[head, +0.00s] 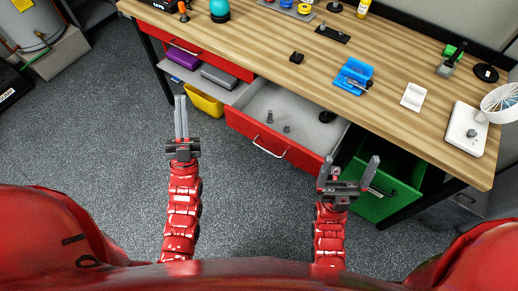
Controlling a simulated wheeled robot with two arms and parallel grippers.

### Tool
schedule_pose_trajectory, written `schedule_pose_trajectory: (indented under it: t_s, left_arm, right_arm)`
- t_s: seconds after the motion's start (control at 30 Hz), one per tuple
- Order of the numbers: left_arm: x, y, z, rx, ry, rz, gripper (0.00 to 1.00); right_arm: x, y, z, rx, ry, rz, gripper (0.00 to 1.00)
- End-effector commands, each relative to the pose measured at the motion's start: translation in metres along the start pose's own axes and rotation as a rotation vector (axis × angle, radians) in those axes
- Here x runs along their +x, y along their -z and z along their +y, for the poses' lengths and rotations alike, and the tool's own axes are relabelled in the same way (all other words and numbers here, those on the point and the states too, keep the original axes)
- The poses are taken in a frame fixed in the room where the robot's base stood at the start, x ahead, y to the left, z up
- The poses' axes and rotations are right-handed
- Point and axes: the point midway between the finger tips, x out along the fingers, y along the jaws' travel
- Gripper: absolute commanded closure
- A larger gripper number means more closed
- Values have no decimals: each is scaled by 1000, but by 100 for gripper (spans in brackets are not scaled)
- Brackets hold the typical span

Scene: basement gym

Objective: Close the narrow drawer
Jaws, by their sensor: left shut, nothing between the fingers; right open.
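A red drawer (272,147) under the wooden workbench is pulled open. It looks the narrower of the two red drawers and has a silver handle on its front. A few small grey metal parts (270,117) stand inside its grey tray. My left gripper (181,99) is shut and empty, left of the drawer's front and apart from it. My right gripper (349,164) is open and empty, near the drawer's right front corner. I cannot tell whether it touches the drawer.
The wider red drawer (205,61) at left looks shut. Below it, a shelf holds a purple box (183,61) and a grey case (219,76). A yellow bin (205,103) and a green bin (385,190) sit under the bench (320,63). The floor in front is clear.

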Motion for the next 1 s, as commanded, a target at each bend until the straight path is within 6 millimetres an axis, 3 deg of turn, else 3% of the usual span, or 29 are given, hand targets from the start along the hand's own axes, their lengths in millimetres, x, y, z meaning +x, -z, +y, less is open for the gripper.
schedule_pose_trajectory:
  t_s: [0.1,0.2,0.33,0.4,0.47,0.6,0.73,0.87,1.0]
  left_arm:
    - [21,-44,8,146,-112,-205,100]
    - [24,-79,26,261,-263,-368,100]
    - [5,-110,66,398,-544,-537,100]
    - [-17,-121,91,471,-733,-602,100]
    - [-42,-124,112,533,-911,-636,100]
    - [-113,-118,147,658,-1335,-651,100]
    - [-171,-104,157,736,-1648,-610,100]
    - [-204,-95,156,770,-1818,-576,100]
    - [-215,-97,158,780,-1860,-562,100]
  right_arm:
    - [3,0,0,0,0,0,2]
    - [4,1,0,0,0,0,2]
    - [6,1,0,0,0,0,2]
    - [7,1,0,0,0,0,2]
    - [8,1,0,0,0,0,2]
    - [10,2,0,0,0,0,2]
    - [11,2,0,0,0,0,2]
    - [11,2,0,0,0,0,2]
    - [2,0,0,0,0,0,2]
